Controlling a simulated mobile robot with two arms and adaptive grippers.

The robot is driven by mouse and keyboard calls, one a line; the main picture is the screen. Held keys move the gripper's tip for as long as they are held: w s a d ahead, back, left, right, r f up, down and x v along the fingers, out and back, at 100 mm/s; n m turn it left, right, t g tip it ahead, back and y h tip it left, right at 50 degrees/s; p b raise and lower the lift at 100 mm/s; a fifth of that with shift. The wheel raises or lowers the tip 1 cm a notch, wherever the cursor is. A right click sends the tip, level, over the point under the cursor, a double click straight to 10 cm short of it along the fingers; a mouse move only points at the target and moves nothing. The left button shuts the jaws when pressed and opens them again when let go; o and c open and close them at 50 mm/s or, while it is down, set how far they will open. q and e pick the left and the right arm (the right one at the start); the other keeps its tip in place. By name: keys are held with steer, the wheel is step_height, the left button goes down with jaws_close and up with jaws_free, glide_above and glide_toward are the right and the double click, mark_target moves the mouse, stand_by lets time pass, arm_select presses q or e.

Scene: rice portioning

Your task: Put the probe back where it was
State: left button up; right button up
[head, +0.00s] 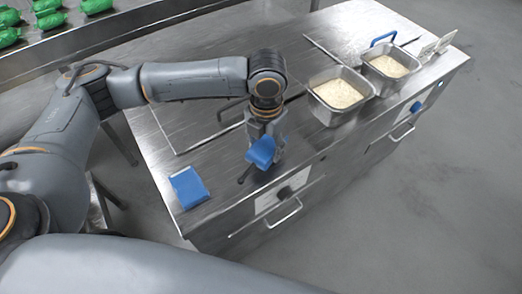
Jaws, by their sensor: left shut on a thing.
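My left gripper (267,135) points down above the front part of the steel counter. It is shut on a blue-bodied thing (261,152), which I take to be the probe. It hangs tilted below the fingers, with a dark part at its lower left, close to the counter top. I cannot tell whether it touches the counter. A flat blue block (189,187) lies on the counter near its left front corner, to the left of the gripper and apart from it. My right gripper is not in view.
Two steel pans of rice, a nearer one (340,95) and a farther one (390,65), sit to the right in the counter (210,135). A blue handle (383,40) shows by the farther pan. Small white upright pieces (436,44) stand at the far right end. Green packs (48,14) lie at the upper left.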

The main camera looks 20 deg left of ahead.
mark_target(261, 154)
arm_select(q)
steer(key=shift+a+f, duration=0.35)
steer(key=shift+f, duration=0.05)
steer(key=shift+w+a+f, duration=0.1)
steer(key=shift+a+f, duration=0.1)
steer(key=shift+f, duration=1.65)
steer(key=o, duration=1.2)
steer(key=shift+c, duration=0.2)
step_height(261, 154, up, 12)
steer(key=shift+r, duration=0.1)
